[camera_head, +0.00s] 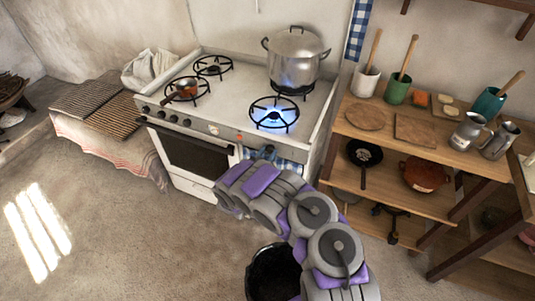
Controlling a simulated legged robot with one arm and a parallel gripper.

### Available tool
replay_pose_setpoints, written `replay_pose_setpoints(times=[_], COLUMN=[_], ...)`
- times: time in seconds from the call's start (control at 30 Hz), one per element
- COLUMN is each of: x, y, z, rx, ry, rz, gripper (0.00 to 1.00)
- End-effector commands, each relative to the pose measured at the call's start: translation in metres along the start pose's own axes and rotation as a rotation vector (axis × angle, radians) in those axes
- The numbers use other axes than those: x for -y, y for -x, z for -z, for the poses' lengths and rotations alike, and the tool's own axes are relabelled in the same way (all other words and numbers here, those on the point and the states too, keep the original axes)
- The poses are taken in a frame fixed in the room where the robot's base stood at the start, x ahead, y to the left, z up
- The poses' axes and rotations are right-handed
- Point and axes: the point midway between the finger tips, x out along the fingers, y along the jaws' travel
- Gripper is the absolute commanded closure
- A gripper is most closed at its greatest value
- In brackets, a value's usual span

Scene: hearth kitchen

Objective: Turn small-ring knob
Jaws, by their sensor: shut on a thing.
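The white stove (240,75) has a row of dark knobs (173,118) along its front panel. My gripper (262,152) is at the right part of this panel, shut on a knob that its fingers and my arm mostly hide. I cannot tell the knob's angle. The front right burner (274,113) is bare and burns with a blue flame. Blue flame also shows under the large steel pot (296,55) at the back right. The back left burner (213,66) shows no flame.
A checked cloth hangs behind my gripper at the stove front. To the right stands a wooden shelf (405,195) with utensil pots, boards, pans and metal jugs. A black bucket (273,272) is on the floor below my arm. The floor at left is clear.

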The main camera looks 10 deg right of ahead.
Motion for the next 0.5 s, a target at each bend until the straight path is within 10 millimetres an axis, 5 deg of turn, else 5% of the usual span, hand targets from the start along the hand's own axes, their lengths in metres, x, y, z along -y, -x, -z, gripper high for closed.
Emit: replay_pose_setpoints(times=[0.5], x=[0.0017], y=[0.0], z=[0.0008], rx=[-0.002], ry=[0.112], rz=[0.004], gripper=[0.89])
